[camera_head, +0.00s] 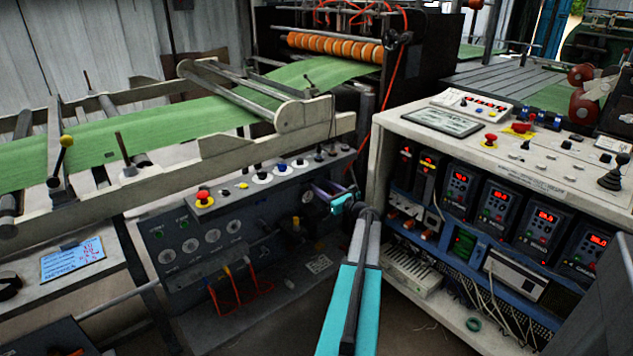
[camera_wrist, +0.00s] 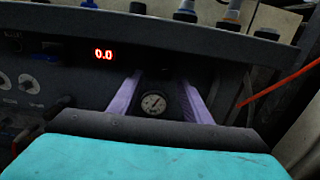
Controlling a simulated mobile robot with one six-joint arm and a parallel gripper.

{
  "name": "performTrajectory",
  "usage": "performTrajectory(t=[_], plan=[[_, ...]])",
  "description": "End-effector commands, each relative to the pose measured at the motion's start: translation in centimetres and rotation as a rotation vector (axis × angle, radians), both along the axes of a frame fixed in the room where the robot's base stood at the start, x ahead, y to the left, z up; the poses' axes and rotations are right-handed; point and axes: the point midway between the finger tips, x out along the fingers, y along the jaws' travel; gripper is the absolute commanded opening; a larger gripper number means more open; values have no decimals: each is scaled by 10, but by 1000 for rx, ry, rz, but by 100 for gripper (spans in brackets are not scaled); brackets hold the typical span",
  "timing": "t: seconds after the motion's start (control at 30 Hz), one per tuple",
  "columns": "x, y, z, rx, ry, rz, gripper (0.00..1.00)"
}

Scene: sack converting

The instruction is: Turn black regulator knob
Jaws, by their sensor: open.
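My gripper (camera_head: 320,191) reaches to the front of the grey control panel (camera_head: 225,235). In the wrist view its two purple fingers (camera_wrist: 161,82) are spread apart and nothing is clearly held between them. A small round pressure gauge (camera_wrist: 153,102) with a white dial shows between the fingers. The area just above the gauge is very dark, and I cannot clearly pick out the black regulator knob there. I cannot tell whether the fingers touch anything.
A red digital display (camera_wrist: 103,55) reads 0.0 left of the fingers. Knobs and a red emergency button (camera_head: 203,197) line the panel's top ledge. An orange hose (camera_wrist: 275,88) runs at the right. A white control cabinet (camera_head: 385,130) stands close to my arm's right.

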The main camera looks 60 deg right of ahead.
Motion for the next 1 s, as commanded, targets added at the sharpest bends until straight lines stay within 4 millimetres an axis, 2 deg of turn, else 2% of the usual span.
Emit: performTrajectory(t=[0.2,0.4,0.83,1.0], plan=[[28,-10,0,0,0,1,44],[43,-15,0,0,0,-1,44],[47,-16,0,0,0,-1,44],[47,-16,0,0,0,-1,16]])
